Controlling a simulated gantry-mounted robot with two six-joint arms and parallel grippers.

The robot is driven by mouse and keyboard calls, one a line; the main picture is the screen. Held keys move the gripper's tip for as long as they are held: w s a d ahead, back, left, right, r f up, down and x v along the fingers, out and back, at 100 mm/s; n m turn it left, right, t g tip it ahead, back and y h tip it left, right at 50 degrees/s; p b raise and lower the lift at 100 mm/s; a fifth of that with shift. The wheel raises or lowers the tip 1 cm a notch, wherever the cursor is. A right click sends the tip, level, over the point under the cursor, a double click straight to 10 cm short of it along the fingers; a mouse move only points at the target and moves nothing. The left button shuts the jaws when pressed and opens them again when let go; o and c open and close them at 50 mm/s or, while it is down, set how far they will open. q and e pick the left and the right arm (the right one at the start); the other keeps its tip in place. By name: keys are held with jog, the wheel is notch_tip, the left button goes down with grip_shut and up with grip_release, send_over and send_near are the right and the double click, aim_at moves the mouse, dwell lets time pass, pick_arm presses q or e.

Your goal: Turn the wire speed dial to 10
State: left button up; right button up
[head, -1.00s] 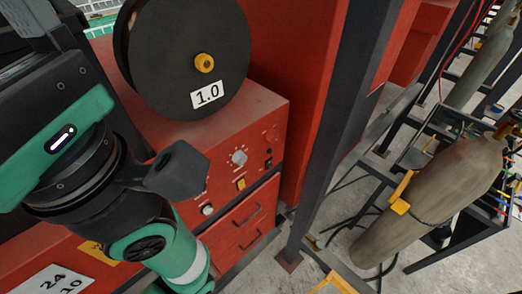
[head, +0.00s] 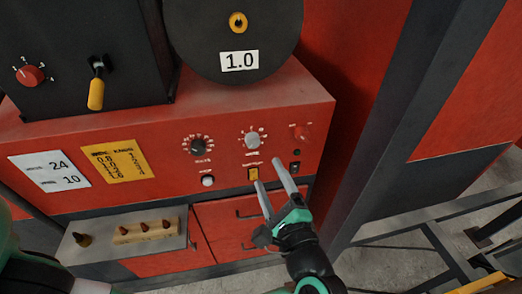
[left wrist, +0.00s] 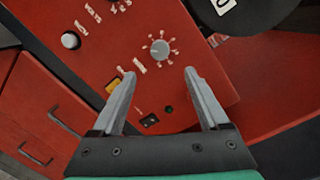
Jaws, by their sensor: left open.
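A grey knob (head: 252,140) ringed by marks, probably the wire speed dial, is on the red machine's front panel. It also shows in the left wrist view (left wrist: 160,50), just beyond my fingertips; its setting is too small to read. A black dial (head: 198,146), apparently the volts dial, is to its left. A white card (head: 50,171) reads 24 and 10. My left gripper (head: 268,171) is open and empty just below the grey knob. In the left wrist view its fingers (left wrist: 160,73) are spread, with the knob centred between and past them. My right gripper is not seen.
A yellow switch (head: 253,174) sits below the knob, by a fingertip. A small red knob (head: 301,132) is to its right. A wire spool (head: 235,40) stands above.

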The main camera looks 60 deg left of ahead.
aim_at(254, 143)
pick_arm(q)
jog(key=a+p, duration=0.1)
jog(key=a, duration=0.2)
jog(key=a+p, duration=0.1)
jog(key=a, duration=0.2)
jog(key=w+a, duration=0.1)
jog(key=a, duration=0.3)
jog(key=shift+r+p, duration=0.15)
jog(key=shift+p, duration=0.25)
jog(key=shift+w+a, duration=0.15)
jog(key=shift+a, duration=0.3)
grip_shut()
